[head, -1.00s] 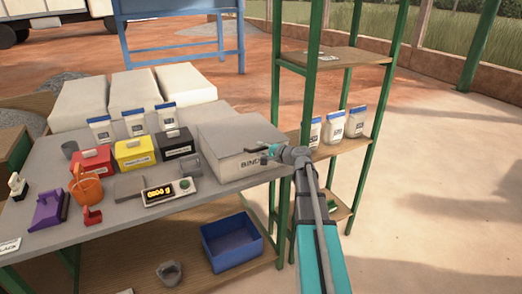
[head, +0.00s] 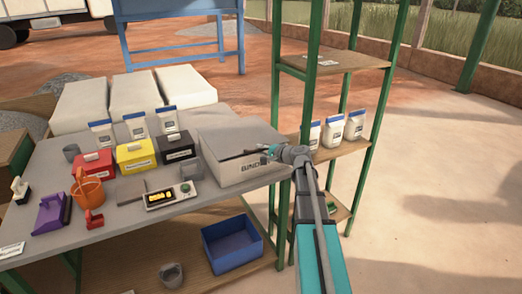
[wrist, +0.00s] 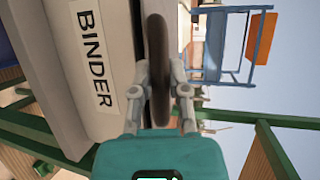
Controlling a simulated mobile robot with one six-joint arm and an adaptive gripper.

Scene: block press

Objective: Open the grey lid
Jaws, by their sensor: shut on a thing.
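The grey lid (head: 235,137) covers the large pale box (head: 238,176) at the right end of the workbench. The box has a BINDER label on its front, which also shows in the wrist view (wrist: 92,60). My gripper (head: 266,150) is at the front right edge of the box, close to the label. In the wrist view my gripper (wrist: 159,92) has its fingers on both sides of a dark brown bar-like handle (wrist: 158,45) and is shut on it. The handle's join to the lid is hidden. I cannot tell for sure whether the lid is raised.
Red (head: 92,163), yellow (head: 136,154) and black (head: 175,146) bins, an orange bucket (head: 88,190) and a scale (head: 170,194) stand on the bench left of the box. A green-framed shelf (head: 305,90) with several bags rises close on the right. A blue crate (head: 232,243) sits below.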

